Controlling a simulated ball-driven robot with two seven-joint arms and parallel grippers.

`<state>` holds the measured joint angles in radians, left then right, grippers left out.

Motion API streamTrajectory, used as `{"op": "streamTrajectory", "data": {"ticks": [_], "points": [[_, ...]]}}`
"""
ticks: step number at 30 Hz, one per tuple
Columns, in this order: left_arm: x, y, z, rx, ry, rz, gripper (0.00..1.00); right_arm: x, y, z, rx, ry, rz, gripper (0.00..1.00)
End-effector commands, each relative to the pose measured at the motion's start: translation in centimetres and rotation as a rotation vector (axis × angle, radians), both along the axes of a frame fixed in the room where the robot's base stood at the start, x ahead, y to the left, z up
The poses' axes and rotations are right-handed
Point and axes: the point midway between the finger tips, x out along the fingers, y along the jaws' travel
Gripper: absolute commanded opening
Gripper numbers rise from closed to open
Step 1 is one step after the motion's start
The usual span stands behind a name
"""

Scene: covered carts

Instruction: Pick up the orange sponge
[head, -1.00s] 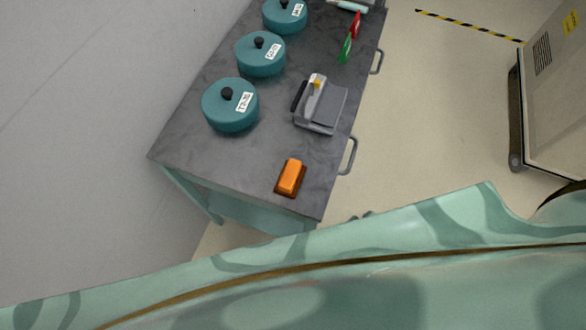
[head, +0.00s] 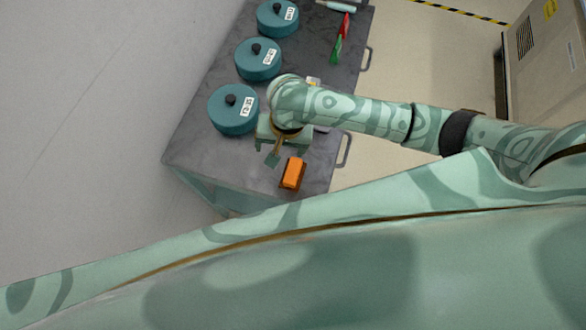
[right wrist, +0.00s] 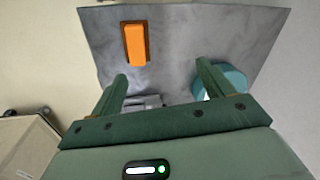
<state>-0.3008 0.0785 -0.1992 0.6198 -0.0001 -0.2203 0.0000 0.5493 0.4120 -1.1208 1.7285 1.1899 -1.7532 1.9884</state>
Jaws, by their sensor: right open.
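The orange sponge (head: 293,173) lies on the near end of the dark grey cart top (head: 190,150), on a brown base. In the right wrist view the sponge (right wrist: 135,44) is beyond the fingertips, a little to the left. My right gripper (head: 277,160) is above the cart, just left of the sponge in the head view and apart from it. In the right wrist view its two fingers (right wrist: 161,78) are spread, with nothing between them. My left gripper is not in view.
Three teal lidded pots (head: 233,110) stand along the cart's left side. A grey device is mostly hidden under my right arm; part of it shows in the right wrist view (right wrist: 143,101). A red and green item (head: 341,40) lies farther back. A beige cabinet (head: 545,65) stands right.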

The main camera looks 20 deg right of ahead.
Motion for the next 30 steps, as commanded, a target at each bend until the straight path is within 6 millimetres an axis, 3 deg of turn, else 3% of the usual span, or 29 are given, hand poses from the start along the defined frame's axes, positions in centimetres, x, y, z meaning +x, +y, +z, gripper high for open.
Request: {"op": "streamTrajectory", "data": {"ticks": [4,7,18,30], "points": [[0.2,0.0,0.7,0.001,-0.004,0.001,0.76,0.4,-2.4,1.3,-0.095,0.068,-0.158,0.80],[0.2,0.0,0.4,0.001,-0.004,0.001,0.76,0.3,-3.0,0.7,-0.121,0.090,-0.209,0.80],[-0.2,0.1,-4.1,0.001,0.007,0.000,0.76,0.2,-3.0,-8.0,-0.123,0.095,-0.219,0.80],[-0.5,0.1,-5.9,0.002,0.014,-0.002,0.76,-0.2,-3.0,-11.6,-0.122,0.093,-0.217,0.80]]}}
